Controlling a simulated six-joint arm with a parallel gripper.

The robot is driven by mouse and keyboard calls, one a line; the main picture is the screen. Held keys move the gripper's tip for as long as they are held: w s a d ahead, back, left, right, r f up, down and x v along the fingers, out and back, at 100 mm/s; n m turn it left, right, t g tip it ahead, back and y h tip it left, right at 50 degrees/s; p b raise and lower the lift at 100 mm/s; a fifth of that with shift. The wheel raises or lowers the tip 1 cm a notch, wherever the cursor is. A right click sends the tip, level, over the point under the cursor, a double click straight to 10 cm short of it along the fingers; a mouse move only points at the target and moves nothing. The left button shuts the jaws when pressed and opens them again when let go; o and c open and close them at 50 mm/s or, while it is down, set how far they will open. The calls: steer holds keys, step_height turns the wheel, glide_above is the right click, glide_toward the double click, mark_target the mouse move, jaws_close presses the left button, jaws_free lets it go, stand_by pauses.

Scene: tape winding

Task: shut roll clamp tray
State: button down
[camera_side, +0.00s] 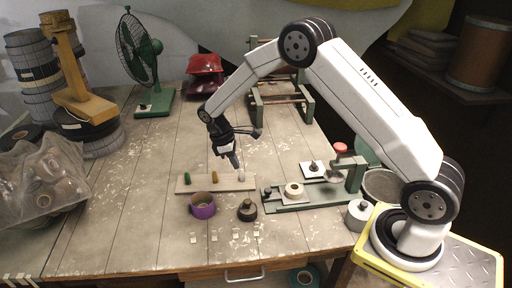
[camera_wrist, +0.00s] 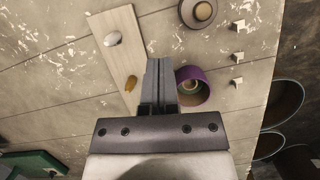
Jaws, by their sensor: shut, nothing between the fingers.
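A green clamp stand (camera_side: 354,176) stands right of centre in the side view, on a long green base. A pale roll (camera_side: 293,190) lies on a light tray plate (camera_side: 292,201) at the left part of that base. A round metal disc (camera_side: 333,177) is at the right, by the upright, apart from the roll. My gripper (camera_side: 235,163) is shut and empty, above the wooden board and left of the clamp. The wrist view shows its fingers (camera_wrist: 160,82) together. The clamp and roll are not in the wrist view.
A white plate with a dark knob (camera_side: 314,168) is behind the clamp. The table's left middle is clear.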

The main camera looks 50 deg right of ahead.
mark_target(300, 187)
steer(key=shift+f, duration=0.2)
steer(key=x, duration=0.9)
steer(key=shift+f, duration=0.2)
steer(key=shift+s+d+f, duration=0.3)
steer(key=shift+s+d, duration=0.25)
steer(key=shift+s, duration=0.2)
steer(key=shift+s+d+f, duration=0.15)
steer(key=shift+s+d, duration=0.55)
steer(key=shift+s, duration=0.2)
steer(key=s+d, duration=0.9)
steer(key=s, duration=0.1)
steer(key=shift+d, duration=0.4)
